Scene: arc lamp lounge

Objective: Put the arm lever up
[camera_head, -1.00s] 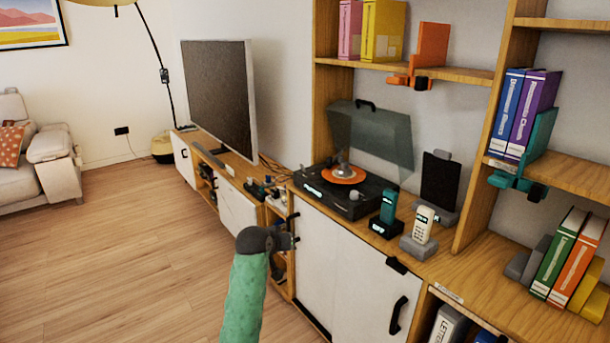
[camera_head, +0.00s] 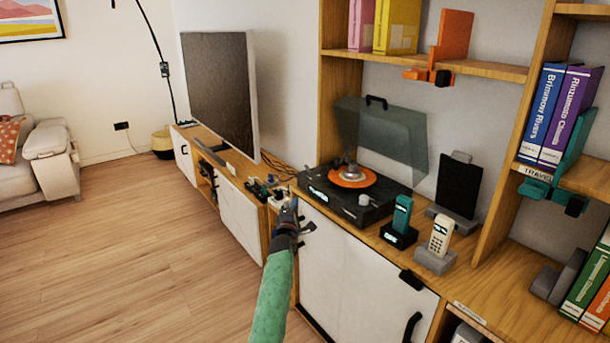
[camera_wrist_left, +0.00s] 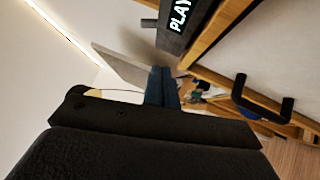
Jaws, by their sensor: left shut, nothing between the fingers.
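The black turntable (camera_head: 330,197) sits on the cabinet top with its clear lid (camera_head: 385,135) raised. An orange record (camera_head: 352,178) lies on its platter, with a small grey part above it. A pale round knob (camera_head: 365,200) is at its front right. I cannot pick out the arm lever at this size. My left gripper (camera_head: 289,205) is shut and empty, in front of and left of the turntable, apart from it. In the left wrist view, its shut fingers (camera_wrist_left: 162,86) point toward the scene, with the turntable's lit front (camera_wrist_left: 180,17) above.
A teal phone (camera_head: 400,217) and a white phone (camera_head: 439,236) stand right of the turntable, before a dark panel (camera_head: 459,185). A television (camera_head: 217,95) stands at the left. A cabinet handle (camera_wrist_left: 262,100) projects close to my gripper. The floor at left is clear.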

